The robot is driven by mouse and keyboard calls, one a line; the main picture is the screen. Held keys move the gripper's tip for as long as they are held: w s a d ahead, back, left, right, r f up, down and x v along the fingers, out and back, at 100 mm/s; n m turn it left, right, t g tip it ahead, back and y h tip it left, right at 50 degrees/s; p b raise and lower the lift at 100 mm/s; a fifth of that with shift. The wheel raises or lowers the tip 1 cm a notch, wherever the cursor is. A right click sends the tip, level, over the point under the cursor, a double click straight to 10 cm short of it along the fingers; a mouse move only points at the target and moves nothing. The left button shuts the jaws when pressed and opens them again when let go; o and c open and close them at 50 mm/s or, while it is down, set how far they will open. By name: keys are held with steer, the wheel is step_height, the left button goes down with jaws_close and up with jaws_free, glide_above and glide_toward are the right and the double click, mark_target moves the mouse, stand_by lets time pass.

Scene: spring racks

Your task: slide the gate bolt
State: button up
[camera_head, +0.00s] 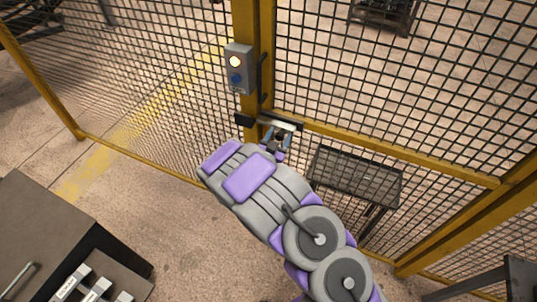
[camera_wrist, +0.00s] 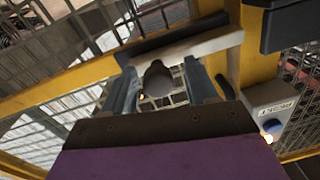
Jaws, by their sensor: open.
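The gate bolt (camera_head: 284,122) is a pale metal bar with dark parts, mounted across the yellow gate post at mid-height. In the wrist view its pale plate (camera_wrist: 185,47) runs across the top, with a dark rounded knob (camera_wrist: 157,79) below it. My gripper (camera_head: 276,139) is at the bolt, its fingers pointing at it. In the wrist view my gripper (camera_wrist: 162,82) is open, with one finger on each side of the knob. I cannot tell whether either finger touches it. My arm hides part of the fence below the bolt.
A grey control box (camera_head: 238,69) with a lit lamp and a blue button sits on the yellow post (camera_head: 246,20) above the bolt. Mesh fence panels (camera_head: 350,75) stand on both sides. A dark cabinet (camera_head: 60,225) stands at lower left. A mesh rack (camera_head: 355,178) is behind the fence.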

steer(key=p+v, duration=0.1)
steer(key=v, duration=1.5)
steer(key=shift+s+a, duration=0.2)
steer(key=shift+s, duration=0.1)
steer(key=s+d+r+n+g+y+b, duration=0.1)
steer(key=s+d+r+n+g+y, duration=0.15)
steer(key=s+r+g+y, duration=0.7)
steer(key=s+d+r+n+g+h, duration=0.1)
steer(key=s+d+r+g, duration=0.1)
steer(key=s+d, duration=0.4)
steer(key=s+d+r+g+h, duration=0.2)
steer(key=s+d, duration=0.4)
steer(key=s, duration=0.3)
steer(key=s+d+r+n+g+h+b, duration=0.1)
steer(key=s+d+r+g, duration=0.3)
steer(key=s, duration=0.4)
steer(key=shift+d+n+g, duration=0.35)
steer(key=shift+d+g, duration=0.4)
steer(key=shift+d, duration=0.2)
